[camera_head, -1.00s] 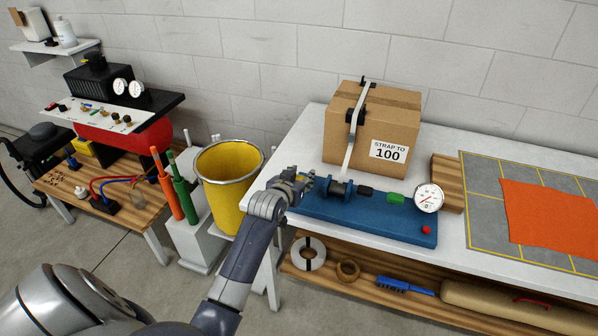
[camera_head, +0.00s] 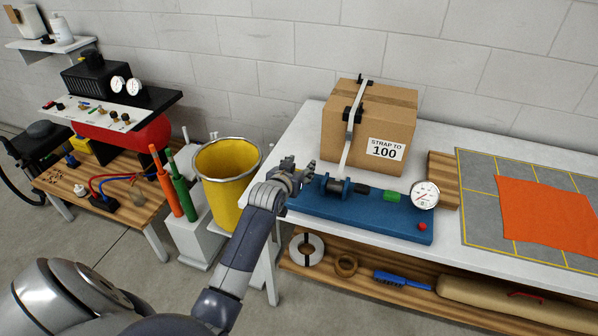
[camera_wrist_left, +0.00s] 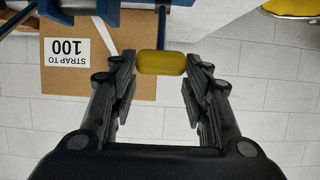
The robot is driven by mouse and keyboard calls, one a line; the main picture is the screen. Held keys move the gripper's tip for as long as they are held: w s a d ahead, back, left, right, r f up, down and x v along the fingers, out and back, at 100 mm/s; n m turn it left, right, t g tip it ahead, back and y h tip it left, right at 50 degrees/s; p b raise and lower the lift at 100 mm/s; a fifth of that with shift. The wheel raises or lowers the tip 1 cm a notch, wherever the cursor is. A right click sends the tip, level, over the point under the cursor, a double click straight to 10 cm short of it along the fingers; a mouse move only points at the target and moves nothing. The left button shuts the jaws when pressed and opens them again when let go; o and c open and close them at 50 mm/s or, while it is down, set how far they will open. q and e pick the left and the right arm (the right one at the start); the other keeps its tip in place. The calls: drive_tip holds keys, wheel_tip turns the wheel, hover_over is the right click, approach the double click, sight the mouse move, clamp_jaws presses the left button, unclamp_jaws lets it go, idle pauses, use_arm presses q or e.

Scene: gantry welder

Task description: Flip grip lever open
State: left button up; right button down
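A blue strapping device (camera_head: 360,216) lies on the white table, with a dark spool (camera_head: 338,188), a green block (camera_head: 391,196) and a round gauge (camera_head: 425,194). A grey strap runs from the spool over a cardboard box (camera_head: 370,128) marked "STRAP TO 100". My left gripper (camera_head: 304,170) is at the device's left end. In the left wrist view, its two dark fingers are apart on either side of a yellow grip (camera_wrist_left: 162,62), with narrow gaps at the tips. In the head view the grip is hidden by the gripper. My right gripper is not in view.
A yellow bin (camera_head: 226,185) stands left of the table, near my left arm. A wooden block (camera_head: 443,179) and an orange cloth (camera_head: 545,218) are to the right. The lower shelf holds rolls and a blue brush (camera_head: 402,280).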

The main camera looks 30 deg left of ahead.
use_arm(q)
drive_tip(key=shift+f, duration=0.35)
drive_tip(key=shift+s+d, duration=0.1)
drive_tip(key=shift+s, duration=0.1)
drive_tip(key=v, duration=1.1)
drive_tip(key=shift+s+r, duration=0.25)
drive_tip(key=shift+r, duration=0.05)
